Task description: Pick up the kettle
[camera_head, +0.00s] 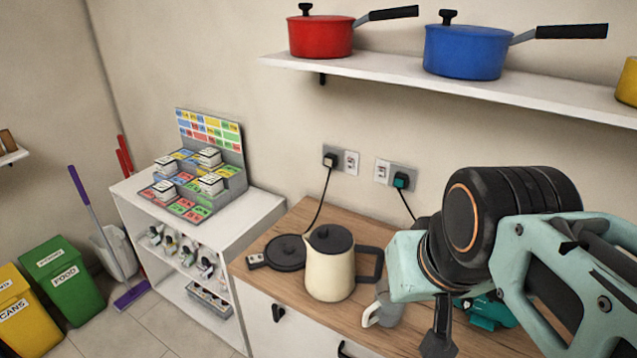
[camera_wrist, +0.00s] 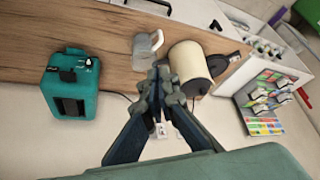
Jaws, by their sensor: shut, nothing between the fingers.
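The kettle (camera_head: 330,276) is cream with a black lid and a black handle on its right side. It stands upright on the wooden worktop, beside a round black base (camera_head: 285,253). My gripper (camera_head: 438,343) is right of the kettle and apart from it, fingers pointing down, its lower end near the picture's bottom edge. In the wrist view my gripper (camera_wrist: 165,86) has its fingers together and empty. They overlap the lower left of the kettle (camera_wrist: 188,62) in that view, partly covering its handle area.
A teal toaster (camera_wrist: 72,84) is on the worktop, partly hidden by my arm in the head view. A shelf (camera_head: 390,72) with a red pan (camera_head: 320,36) and a blue pan (camera_head: 465,52) hangs above.

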